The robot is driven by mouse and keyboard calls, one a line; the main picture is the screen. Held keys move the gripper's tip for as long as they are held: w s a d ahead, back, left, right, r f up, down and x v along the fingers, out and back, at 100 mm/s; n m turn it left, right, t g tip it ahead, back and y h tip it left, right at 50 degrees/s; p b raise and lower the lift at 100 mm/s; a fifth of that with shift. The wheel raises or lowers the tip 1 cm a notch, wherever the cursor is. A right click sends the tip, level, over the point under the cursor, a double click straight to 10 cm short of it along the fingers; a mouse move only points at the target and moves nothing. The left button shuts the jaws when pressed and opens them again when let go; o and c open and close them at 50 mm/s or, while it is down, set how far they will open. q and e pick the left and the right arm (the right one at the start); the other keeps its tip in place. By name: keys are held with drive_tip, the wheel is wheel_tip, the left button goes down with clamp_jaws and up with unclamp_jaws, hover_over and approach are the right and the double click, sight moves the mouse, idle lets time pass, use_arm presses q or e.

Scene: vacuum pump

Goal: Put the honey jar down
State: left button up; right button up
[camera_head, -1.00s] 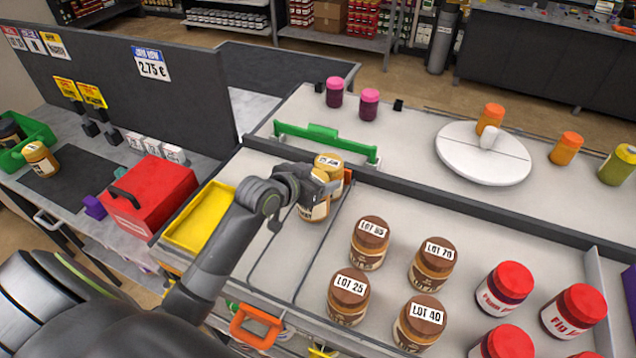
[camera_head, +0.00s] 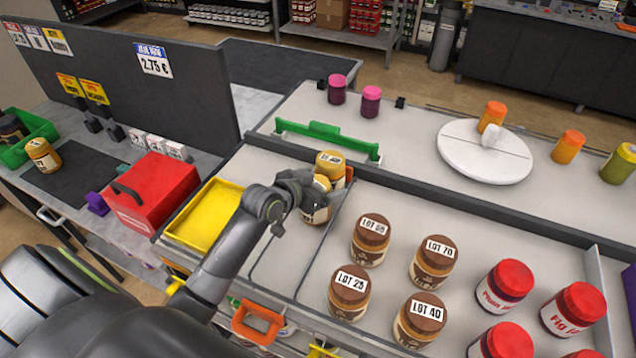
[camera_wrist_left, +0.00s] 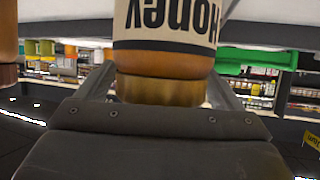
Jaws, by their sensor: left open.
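The honey jar (camera_head: 317,214), with a gold lid and pale label, stands on the grey tray surface at its left back part. My left gripper (camera_head: 308,184) is open at the top of this jar, its fingers on either side of the lid. In the left wrist view the jar (camera_wrist_left: 165,58) appears upside down between the spread fingers, with "Honey" on its label; any finger contact is unclear. A second honey jar (camera_head: 331,162) stands just behind it. My right gripper is not in view.
Brown-lidded jars (camera_head: 370,240) with lot labels stand to the right, red-lidded jars (camera_head: 505,285) beyond. A yellow bin (camera_head: 203,215) and red box (camera_head: 150,195) lie left.

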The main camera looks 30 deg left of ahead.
use_arm(q)
drive_tip(key=shift+r, duration=0.15)
drive_tip(key=b+v, duration=0.1)
drive_tip(key=v, duration=1.1)
drive_tip(key=shift+b, duration=0.4)
